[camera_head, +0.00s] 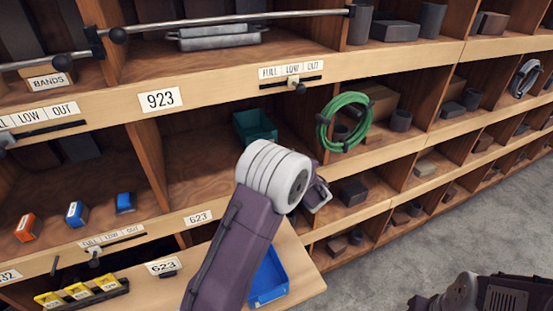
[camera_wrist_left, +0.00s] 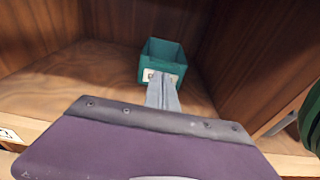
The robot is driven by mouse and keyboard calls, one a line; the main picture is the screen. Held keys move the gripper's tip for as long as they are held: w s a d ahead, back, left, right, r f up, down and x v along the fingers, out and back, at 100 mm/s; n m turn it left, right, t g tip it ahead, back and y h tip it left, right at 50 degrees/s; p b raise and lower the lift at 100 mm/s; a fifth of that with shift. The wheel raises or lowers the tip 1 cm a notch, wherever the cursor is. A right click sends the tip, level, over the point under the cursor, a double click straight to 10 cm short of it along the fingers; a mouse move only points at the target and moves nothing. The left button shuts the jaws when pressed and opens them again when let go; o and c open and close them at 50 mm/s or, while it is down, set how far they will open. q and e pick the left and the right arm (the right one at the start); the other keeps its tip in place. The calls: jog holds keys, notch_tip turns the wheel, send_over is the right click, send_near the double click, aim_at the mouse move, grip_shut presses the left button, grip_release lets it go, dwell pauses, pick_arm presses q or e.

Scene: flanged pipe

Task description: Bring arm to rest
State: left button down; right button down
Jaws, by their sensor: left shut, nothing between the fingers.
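My left arm (camera_head: 235,245) reaches up from the bottom of the head view, with its pale grey wrist joint in front of the shelves. My left gripper (camera_wrist_left: 163,95) is shut and empty in the left wrist view. Its fingers point toward a teal bin and overlap the bin's lower front in the picture; I cannot tell the gap between them. In the head view the wrist hides most of this gripper. Part of my right arm (camera_head: 490,295) shows at the bottom right; its gripper is out of view.
The teal bin (camera_head: 255,127) stands in the compartment under label 923. A green hose coil (camera_head: 344,121) hangs on the right. A blue tray (camera_head: 268,278) sits on the lower board beside my forearm. A metal rail (camera_head: 230,22) crosses above. Grey floor (camera_head: 400,265) is clear at right.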

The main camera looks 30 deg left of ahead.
pick_arm(q)
jog(key=shift+s+d, duration=0.5)
jog(key=shift+s, duration=0.2)
